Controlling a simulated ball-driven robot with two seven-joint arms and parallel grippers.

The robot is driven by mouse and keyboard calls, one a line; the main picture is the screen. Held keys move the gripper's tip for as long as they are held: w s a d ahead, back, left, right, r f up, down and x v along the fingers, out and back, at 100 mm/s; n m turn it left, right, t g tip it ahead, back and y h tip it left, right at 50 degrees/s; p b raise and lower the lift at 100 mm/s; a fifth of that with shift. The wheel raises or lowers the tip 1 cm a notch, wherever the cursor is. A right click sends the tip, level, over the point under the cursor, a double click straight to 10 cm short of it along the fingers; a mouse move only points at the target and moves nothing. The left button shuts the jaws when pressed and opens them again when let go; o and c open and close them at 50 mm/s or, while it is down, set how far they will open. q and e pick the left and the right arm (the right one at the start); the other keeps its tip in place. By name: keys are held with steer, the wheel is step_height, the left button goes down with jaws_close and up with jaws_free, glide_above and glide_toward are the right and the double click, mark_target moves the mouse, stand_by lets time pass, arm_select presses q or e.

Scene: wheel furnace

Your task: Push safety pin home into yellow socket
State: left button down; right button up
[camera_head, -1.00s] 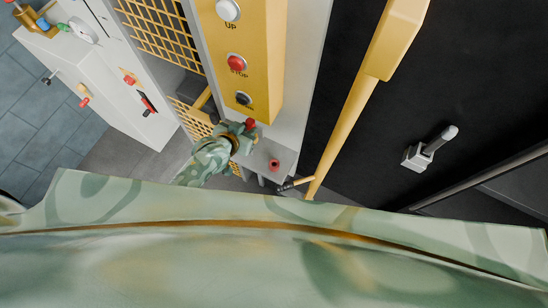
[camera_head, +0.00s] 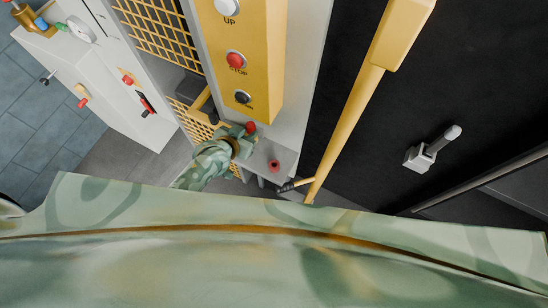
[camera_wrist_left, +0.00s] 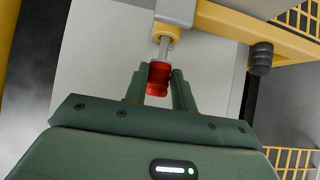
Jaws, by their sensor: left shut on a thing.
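My left gripper (camera_head: 246,132) is shut on the red grip of the safety pin (camera_head: 251,127), beside the lower end of the yellow button panel. In the left wrist view the red grip (camera_wrist_left: 158,78) sits between the green fingers (camera_wrist_left: 160,88). A bare metal shaft runs from the grip to the yellow socket (camera_wrist_left: 165,29), in line with it. A length of shaft shows between grip and socket. How deep its tip sits is hidden. My right gripper is not in view.
The yellow panel (camera_head: 262,85) has white, red and black buttons. A grey ledge with a red ring (camera_head: 274,166) lies just right of my left gripper. A yellow bar (camera_head: 345,130) slants by a black surface. A white cabinet (camera_head: 115,95) stands left. Yellow mesh (camera_head: 160,30) lies behind.

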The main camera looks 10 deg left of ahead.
arm_select(q)
steer(key=shift+f+b, duration=1.1)
steer(key=shift+f, duration=0.45)
steer(key=c, duration=1.1)
jaws_free()
steer(key=p+v, duration=0.4)
steer(key=v, duration=1.1)
steer(key=s+a+f+g+y+b, duration=0.1)
steer(key=s+a+f+g+b, duration=0.1)
steer(key=s+f+b, duration=0.4)
steer(key=s+a+f+g+y+b, duration=0.1)
steer(key=s+f+g+b, duration=0.3)
steer(key=s+f, duration=1)
steer(key=s+a+f+g+y+b, duration=0.1)
steer(key=s+a+f+g+b, duration=0.2)
steer(key=s+f+b, duration=0.6)
steer(key=shift+s+a+f+y+b, duration=0.1)
steer(key=shift+s+a+f, duration=0.1)
steer(key=shift+f, duration=2.55)
steer(key=shift+s+a+f+y+b, duration=0.1)
steer(key=shift+a+f+b, duration=0.1)
steer(key=shift+f, duration=2.5)
steer(key=shift+s+a+f+y+b, duration=0.1)
steer(key=shift+s+a+f, duration=0.1)
steer(key=shift+f, duration=2.55)
